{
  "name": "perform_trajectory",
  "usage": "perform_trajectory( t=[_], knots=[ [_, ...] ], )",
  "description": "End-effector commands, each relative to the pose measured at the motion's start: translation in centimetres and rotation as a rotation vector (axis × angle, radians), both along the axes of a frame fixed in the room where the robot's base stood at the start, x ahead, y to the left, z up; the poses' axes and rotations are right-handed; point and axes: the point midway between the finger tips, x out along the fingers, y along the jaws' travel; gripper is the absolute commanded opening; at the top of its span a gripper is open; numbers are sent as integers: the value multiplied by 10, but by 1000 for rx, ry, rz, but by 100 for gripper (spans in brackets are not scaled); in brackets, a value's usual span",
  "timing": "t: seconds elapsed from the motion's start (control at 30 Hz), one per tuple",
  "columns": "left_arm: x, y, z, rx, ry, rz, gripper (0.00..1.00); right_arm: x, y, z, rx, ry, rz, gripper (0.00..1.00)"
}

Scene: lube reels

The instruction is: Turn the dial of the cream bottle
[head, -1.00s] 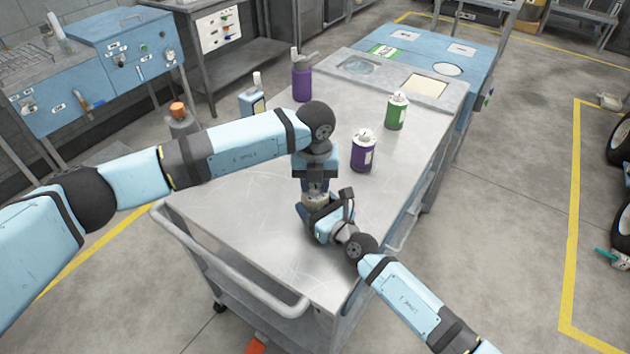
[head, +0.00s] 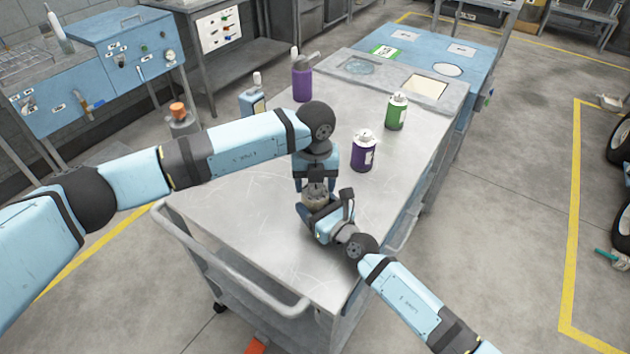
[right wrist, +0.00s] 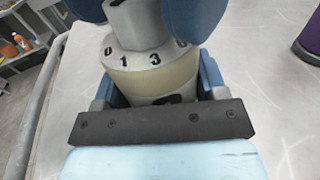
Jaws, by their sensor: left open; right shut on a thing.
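The cream bottle (head: 315,199) stands upright near the front of the metal cart top, mostly hidden by my grippers in the head view. In the right wrist view its cream body (right wrist: 155,82) has a pale top ring marked 0, 1 and 3, with a grey dial (right wrist: 138,24) above; another mark is partly covered. My right gripper (head: 322,212) is shut on the bottle's body from the front right. My left gripper (head: 316,186) points down from above. Its blue fingers are open, one on each side of the dial; whether they touch it I cannot tell.
A purple bottle (head: 363,151) and a green bottle (head: 396,111) stand behind to the right. Another purple bottle (head: 302,80) and a blue container (head: 252,98) stand at the back left. The cart's front left is bare, with a handle rail (head: 225,267).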

Motion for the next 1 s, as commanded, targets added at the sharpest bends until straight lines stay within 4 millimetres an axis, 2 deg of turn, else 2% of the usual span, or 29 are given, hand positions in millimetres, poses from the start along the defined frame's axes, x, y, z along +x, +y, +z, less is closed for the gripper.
perform_trajectory(
  t=[0.17, 0.6, 0.8, 1.0],
  knots=[
    [0, 0, 12, -2, -2, -1, 62, 0, 0, 0, -1, 1, 0, 34],
    [0, 0, 99, -1, -3, 0, 62, 0, 0, 0, -1, 1, 0, 34],
    [0, 0, 118, -1, -1, 0, 62, 0, 0, 0, -1, 1, 0, 34],
    [0, 0, 121, 0, 0, 0, 62, 0, 0, 0, -1, 1, 0, 34]
  ],
)
